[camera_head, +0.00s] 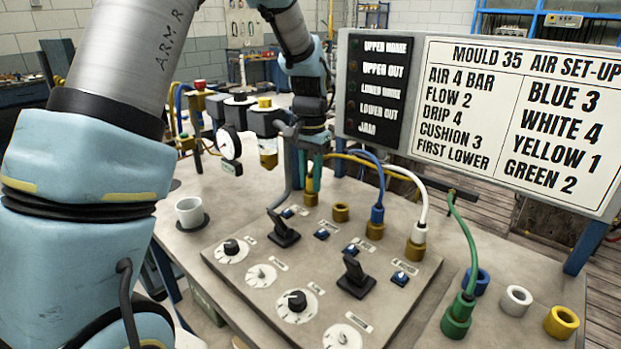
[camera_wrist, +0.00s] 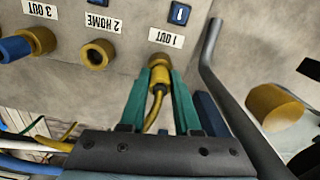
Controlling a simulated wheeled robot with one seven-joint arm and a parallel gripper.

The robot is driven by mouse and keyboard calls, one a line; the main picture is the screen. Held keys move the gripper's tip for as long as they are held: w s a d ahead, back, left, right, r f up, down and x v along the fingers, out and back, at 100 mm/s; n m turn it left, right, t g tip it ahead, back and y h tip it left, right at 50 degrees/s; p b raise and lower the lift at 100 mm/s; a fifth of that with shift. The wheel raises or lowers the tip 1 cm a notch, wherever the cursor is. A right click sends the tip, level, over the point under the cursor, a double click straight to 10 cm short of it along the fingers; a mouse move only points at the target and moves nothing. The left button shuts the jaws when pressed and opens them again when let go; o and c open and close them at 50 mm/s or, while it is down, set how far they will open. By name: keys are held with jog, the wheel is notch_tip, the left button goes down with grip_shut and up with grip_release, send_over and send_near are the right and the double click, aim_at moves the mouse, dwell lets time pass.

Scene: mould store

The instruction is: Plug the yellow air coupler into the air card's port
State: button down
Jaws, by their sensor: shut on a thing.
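The sign (camera_head: 520,115) pairs yellow with 1. My gripper (camera_wrist: 160,92) has its two green fingers shut on the yellow coupler (camera_wrist: 158,80), with the yellow hose (camera_wrist: 153,116) trailing back between them. The coupler's front end is at the brass port labelled 1 OUT (camera_wrist: 160,60), in line with it; I cannot tell how deep it sits. In the head view, my gripper (camera_head: 314,172) is above the leftmost brass port (camera_head: 312,198), and its fingers hide most of the coupler. The brass port labelled 2 HOME (camera_wrist: 97,54) is empty.
The blue coupler (camera_head: 377,214) and white coupler (camera_head: 419,235) stand in ports to the right. The green coupler (camera_head: 462,307) sits in its holder; the yellow holder (camera_head: 561,322) is empty. A dark bent bar (camera_wrist: 225,95) runs close beside my gripper. Levers and dials lie in front.

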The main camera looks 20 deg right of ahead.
jog(key=shift+f, duration=0.1)
jog(key=c, duration=0.5)
grip_release()
jog(key=shift+c, duration=0.2)
jog(key=shift+o, duration=0.2)
jog(key=o, duration=0.4)
jog(key=shift+c, duration=0.2)
jog(key=shift+r+p, duration=3.1)
jog(key=shift+r, duration=0.7)
